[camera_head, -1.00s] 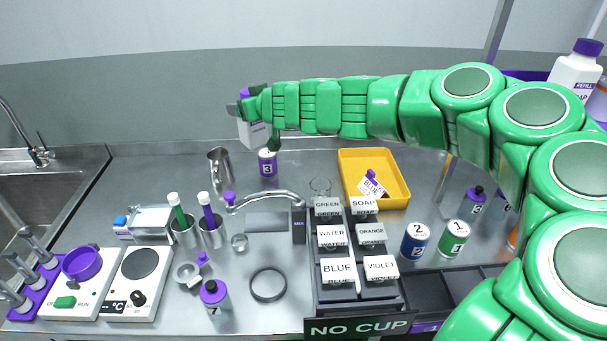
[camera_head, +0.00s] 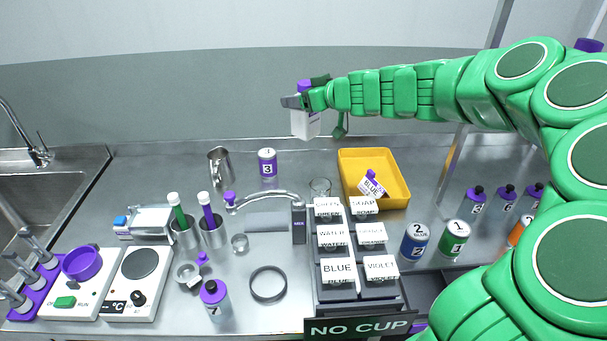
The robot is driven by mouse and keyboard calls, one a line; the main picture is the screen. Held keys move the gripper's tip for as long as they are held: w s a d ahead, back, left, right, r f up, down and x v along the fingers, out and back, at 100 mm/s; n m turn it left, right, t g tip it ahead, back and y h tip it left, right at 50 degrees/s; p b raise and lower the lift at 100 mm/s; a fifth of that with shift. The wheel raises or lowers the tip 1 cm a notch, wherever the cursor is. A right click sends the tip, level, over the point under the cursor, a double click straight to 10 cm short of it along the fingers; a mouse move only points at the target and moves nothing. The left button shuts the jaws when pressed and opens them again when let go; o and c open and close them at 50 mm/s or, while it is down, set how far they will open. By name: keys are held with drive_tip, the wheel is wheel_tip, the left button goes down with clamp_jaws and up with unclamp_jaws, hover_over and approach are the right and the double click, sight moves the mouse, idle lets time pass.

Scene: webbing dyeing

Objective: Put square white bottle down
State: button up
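The square white bottle (camera_head: 306,125) has a purple cap and hangs upright in the air near the back edge of the metal table. My gripper (camera_head: 303,99) is shut around its upper part, near the cap. The bottle's base is above the table, with nothing touching it from below. The gripper fingers partly hide the bottle's top.
A white can with purple label 3 (camera_head: 268,162) stands at the back, left of the bottle. A yellow bin (camera_head: 400,165) holding a labelled bottle is to the right. The back left of the table (camera_head: 140,172) is clear.

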sight(308, 134)
drive_tip(key=shift+s+d+r, duration=0.1)
drive_tip(key=shift+d, duration=1)
wheel_tip(308, 134, down, 11)
drive_tip(key=shift+a+r, duration=0.15)
drive_tip(key=shift+w+f, duration=0.4)
drive_tip(key=w+a+f, duration=0.1)
drive_tip(key=w+f, duration=1.1)
drive_tip(key=w, duration=0.1)
drive_tip(key=shift+a+f, duration=0.25)
drive_tip(key=shift+a, duration=0.15)
drive_tip(key=shift+f, duration=0.1)
drive_tip(key=o, duration=1.4)
